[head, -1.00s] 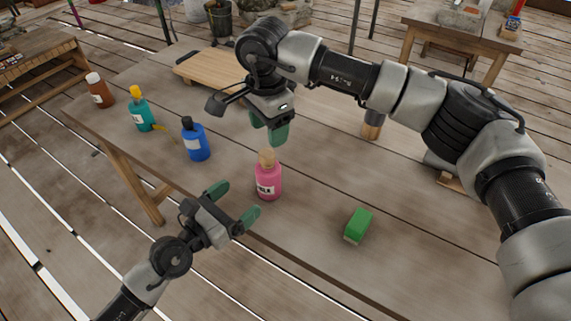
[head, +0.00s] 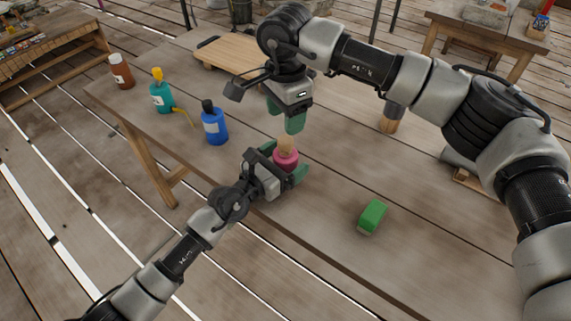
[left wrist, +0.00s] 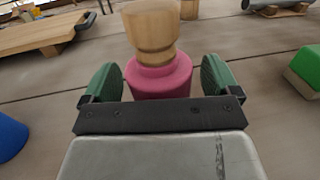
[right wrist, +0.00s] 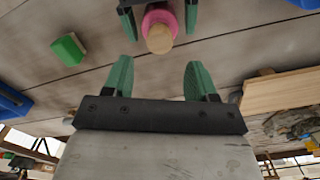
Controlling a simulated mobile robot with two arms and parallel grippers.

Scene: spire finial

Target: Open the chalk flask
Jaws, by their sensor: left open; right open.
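The pink flask (head: 286,159) with a wooden stopper (head: 286,144) stands upright near the table's front edge. My left gripper (head: 283,169) is open with its green fingers on either side of the flask body; in the left wrist view the flask (left wrist: 158,78) sits between the fingers, with the stopper (left wrist: 151,30) above them. Whether the fingers touch the glass is unclear. My right gripper (head: 285,117) is open and empty, above and behind the stopper. In the right wrist view the stopper (right wrist: 159,39) lies beyond its fingertips.
A blue bottle (head: 214,124), a teal bottle (head: 161,96) and a brown bottle (head: 121,72) stand to the left. A green block (head: 372,215) lies to the right. A wooden board (head: 232,56) lies behind. The table (head: 330,215) is clear around the block.

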